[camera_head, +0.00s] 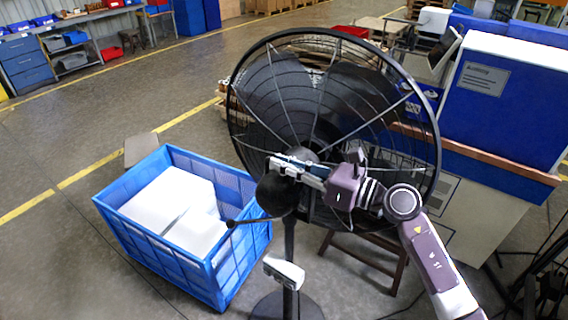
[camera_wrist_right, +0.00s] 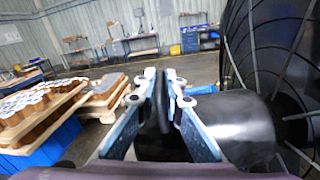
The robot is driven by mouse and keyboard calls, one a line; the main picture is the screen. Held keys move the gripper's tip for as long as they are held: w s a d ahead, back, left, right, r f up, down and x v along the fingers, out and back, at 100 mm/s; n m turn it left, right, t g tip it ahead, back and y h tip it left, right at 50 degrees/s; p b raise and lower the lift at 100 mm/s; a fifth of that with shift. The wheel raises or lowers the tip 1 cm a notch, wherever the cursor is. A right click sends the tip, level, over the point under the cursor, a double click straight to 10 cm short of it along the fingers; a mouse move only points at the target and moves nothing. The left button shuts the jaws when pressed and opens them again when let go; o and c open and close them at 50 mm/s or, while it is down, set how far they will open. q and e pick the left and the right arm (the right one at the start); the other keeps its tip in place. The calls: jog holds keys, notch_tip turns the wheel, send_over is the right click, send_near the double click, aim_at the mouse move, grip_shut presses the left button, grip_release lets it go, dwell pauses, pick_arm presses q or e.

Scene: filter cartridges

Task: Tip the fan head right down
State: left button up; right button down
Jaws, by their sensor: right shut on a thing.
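The fan head (camera_head: 262,95) is a large round black wire cage on a pole, seen from its motor side. Its dark rounded motor housing (camera_head: 277,196) sits in front of the cage. My right gripper (camera_head: 283,165) reaches in from the right across the cage, just above the housing. In the right wrist view its fingers (camera_wrist_right: 165,98) are shut on a thin dark upright part of the fan, beside the black housing (camera_wrist_right: 235,125). The cage (camera_wrist_right: 275,65) fills that view's right side. The fan pole (camera_head: 290,240) stands on a round base (camera_head: 287,307). My left gripper is not in view.
A blue crate (camera_head: 180,262) holding white boxes stands left of the pole. A rod with a dark knob (camera_head: 232,224) sticks out towards it. A white box-like part (camera_head: 284,272) is on the pole. A blue and white machine (camera_head: 510,95) stands at the right. Floor is clear at far left.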

jog(key=w+m, duration=0.1)
jog(key=w+d+r+m, duration=0.1)
jog(key=w+d+m+p, duration=0.1)
jog(key=m, duration=0.1)
jog(key=shift+w+d+r, duration=0.1)
jog(key=shift+w+r, duration=0.1)
jog(key=shift+r, duration=0.2)
jog(key=shift+w+d+m, duration=0.2)
jog(key=shift+w+m, duration=0.05)
jog(key=shift+m, duration=0.15)
jog(key=c, duration=2)
grip_release()
jog(key=shift+f, duration=0.1)
jog(key=shift+c, duration=0.2)
jog(key=shift+s, duration=0.1)
